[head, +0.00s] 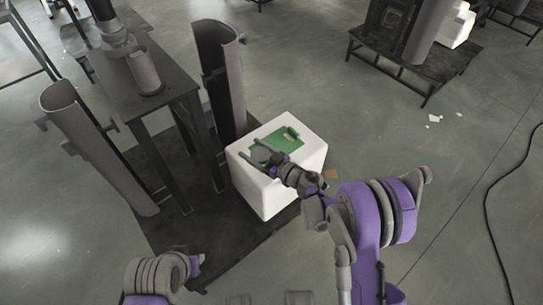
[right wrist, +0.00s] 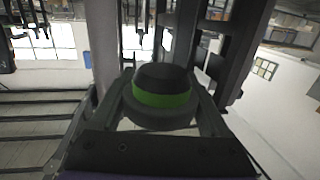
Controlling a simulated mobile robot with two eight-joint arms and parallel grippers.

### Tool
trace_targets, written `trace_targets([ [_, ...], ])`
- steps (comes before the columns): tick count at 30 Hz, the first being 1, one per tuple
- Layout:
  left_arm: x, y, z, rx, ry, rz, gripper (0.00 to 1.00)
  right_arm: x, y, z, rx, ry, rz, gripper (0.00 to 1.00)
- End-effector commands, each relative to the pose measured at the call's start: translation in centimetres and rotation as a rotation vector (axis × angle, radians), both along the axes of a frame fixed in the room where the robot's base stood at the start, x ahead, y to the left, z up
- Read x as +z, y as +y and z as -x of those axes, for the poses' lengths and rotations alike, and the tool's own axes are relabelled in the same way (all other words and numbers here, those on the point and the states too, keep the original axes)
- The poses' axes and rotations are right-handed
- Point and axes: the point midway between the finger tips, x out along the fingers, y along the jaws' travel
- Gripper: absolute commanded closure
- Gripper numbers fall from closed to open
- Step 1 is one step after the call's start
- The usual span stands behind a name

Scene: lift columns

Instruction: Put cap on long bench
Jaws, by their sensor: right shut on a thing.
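The cap (right wrist: 162,95), dark grey with a green band, sits between the two fingers of my right gripper (right wrist: 168,100) in the right wrist view. The gripper is shut on it. In the head view my right gripper (head: 262,158) is over the white box, beside the green plate; the cap is too small to make out there. A long dark bench (head: 178,82) stands at the upper left and bears a grey cylinder.
The white box (head: 262,196) with the green plate (head: 283,141) on top stands on a dark base. Tall grey curved shells (head: 98,140) rise on both sides of the bench. Another dark table (head: 425,65) is at the upper right. Open floor (head: 450,150) lies to the right.

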Motion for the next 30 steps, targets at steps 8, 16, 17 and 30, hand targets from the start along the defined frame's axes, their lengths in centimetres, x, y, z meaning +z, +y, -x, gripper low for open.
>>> trace_targets([
  [8, -1.0, 0.0, -0.1, 0.0, 0.003, 0.0, 0.7, -3.9, -0.1, 0.0, -0.001, 0.0, 0.0, 0.98],
  [16, -1.8, 0.0, -0.2, 0.0, 0.006, 0.0, 0.7, -7.2, -0.1, 0.0, -0.001, 0.001, 0.001, 0.98],
  [17, -1.9, 0.0, -0.2, 0.0, 0.006, 0.0, 0.7, -7.4, -0.1, 0.0, -0.001, 0.0, 0.0, 0.98],
  [30, -2.4, 0.0, -0.2, 0.0, 0.008, 0.0, 0.7, -7.9, -0.1, 0.0, -0.001, 0.0, 0.0, 0.19],
])
